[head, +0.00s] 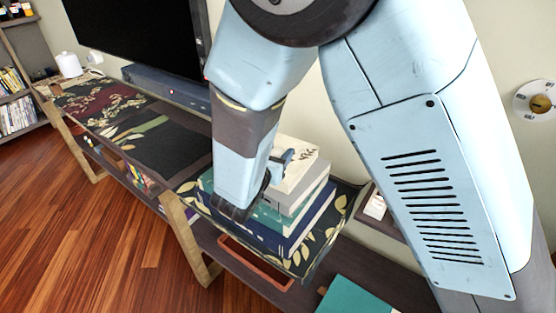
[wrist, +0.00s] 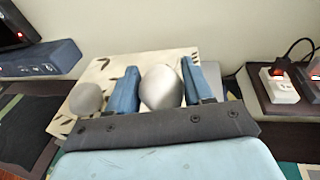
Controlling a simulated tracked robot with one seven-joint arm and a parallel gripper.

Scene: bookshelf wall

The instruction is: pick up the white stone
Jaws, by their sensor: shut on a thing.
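The white stone (wrist: 160,88), rounded, pale and slightly shiny, sits between the two blue fingers of my gripper (wrist: 160,68) in the wrist view. The fingers are shut on it, one on each side. Behind it is the cream cover of the top book (wrist: 118,66) with dark leaf marks; I cannot tell if the stone touches it. In the head view my gripper (head: 281,168) is just over the top of the book stack, and the stone is hidden there.
A second, duller greyish stone (wrist: 86,98) is left of the left finger. The book stack (head: 290,218) stands on a patterned cloth on the low shelf. A dark TV (head: 140,35) and soundbar (head: 165,88) are left. A power strip (wrist: 279,86) lies right.

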